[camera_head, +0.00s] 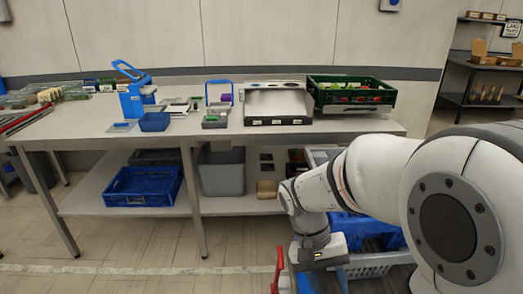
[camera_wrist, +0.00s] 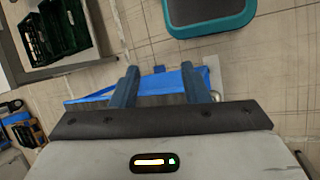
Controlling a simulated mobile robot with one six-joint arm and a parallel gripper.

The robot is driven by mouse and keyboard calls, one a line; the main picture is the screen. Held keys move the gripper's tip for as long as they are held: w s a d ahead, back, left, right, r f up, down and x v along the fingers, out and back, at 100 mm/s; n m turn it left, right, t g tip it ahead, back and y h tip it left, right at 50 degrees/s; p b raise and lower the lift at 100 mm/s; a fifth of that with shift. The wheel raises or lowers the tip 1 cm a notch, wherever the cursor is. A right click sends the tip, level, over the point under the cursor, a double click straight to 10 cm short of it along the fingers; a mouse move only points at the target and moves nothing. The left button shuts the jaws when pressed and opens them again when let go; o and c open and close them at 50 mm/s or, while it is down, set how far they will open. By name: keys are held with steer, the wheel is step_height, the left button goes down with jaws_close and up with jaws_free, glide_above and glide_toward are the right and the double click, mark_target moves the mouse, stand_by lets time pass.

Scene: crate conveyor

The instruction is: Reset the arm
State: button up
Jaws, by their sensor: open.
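My arm reaches in from the right of the head view and bends down beside the front right of the table. Its wrist end hangs low over a grey crate, and the fingers cannot be made out there. In the wrist view my gripper (camera_wrist: 159,74) shows two blue-grey fingers set wide apart. It is open, with nothing held between the fingers. A blue crate (camera_wrist: 83,99) lies beyond and below the fingers; I cannot tell how far away it is.
The long table (camera_head: 75,125) carries a green crate (camera_head: 352,103), a grey tray (camera_head: 277,103) and small blue holders. A blue crate (camera_head: 141,198) and a grey bin (camera_head: 221,179) stand on its lower shelf. A grey crate (camera_head: 375,262) is close beneath my wrist.

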step_height(320, 180, up, 14)
steer(key=s+d+n+t+y+p, duration=0.1)
steer(key=s+n+t+y+p, duration=0.1)
steer(key=t+p, duration=0.5)
steer(key=shift+s+r+y+p, duration=0.3)
steer(key=shift+y+p, duration=0.3)
steer(key=shift+y, duration=0.3)
